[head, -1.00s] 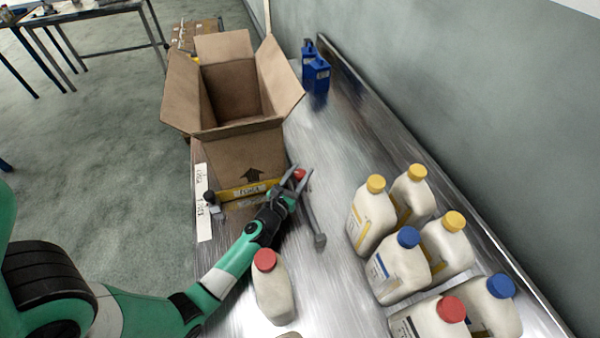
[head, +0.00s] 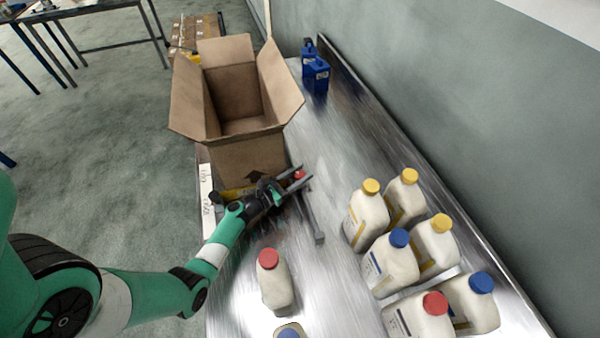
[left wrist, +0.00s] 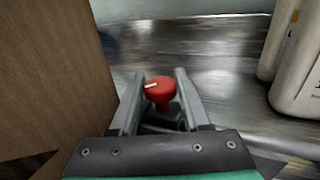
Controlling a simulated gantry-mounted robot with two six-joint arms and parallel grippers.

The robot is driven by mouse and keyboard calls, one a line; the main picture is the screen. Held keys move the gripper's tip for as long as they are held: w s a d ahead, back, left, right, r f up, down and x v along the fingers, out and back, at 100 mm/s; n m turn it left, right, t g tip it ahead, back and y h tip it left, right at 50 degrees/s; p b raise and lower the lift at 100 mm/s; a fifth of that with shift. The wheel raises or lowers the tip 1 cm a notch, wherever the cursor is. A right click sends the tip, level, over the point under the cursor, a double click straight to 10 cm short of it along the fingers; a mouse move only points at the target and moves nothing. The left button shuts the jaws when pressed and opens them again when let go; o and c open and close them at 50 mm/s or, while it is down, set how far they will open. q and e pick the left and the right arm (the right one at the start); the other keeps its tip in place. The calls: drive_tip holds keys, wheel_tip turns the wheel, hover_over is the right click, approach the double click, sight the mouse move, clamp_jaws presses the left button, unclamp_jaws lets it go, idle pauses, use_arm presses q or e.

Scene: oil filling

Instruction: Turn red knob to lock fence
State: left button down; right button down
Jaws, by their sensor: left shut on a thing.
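The red knob (left wrist: 158,92) sits between the two fingers of my left gripper (left wrist: 158,98) in the left wrist view, and a pale mark shows on its top. In the head view the red knob (head: 299,175) is partly hidden by the fingers of my left gripper (head: 299,180). That gripper is shut on the knob, just in front of the cardboard box. The fence (head: 312,220) shows as a grey bar running from near the knob toward the front. A yellow labelled strip (head: 232,193) lies at the box's foot, partly covered by my arm. My right gripper is not in view.
An open cardboard box (head: 247,160) stands behind the knob. A bottle with a red cap (head: 275,285) stands in front of my left arm. Several capped bottles (head: 390,265) stand at the right. Blue cans (head: 316,78) stand at the back.

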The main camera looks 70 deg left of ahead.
use_arm(q)
drive_tip(key=c, duration=0.7)
unclamp_jaws()
drive_tip(key=shift+o, duration=0.2)
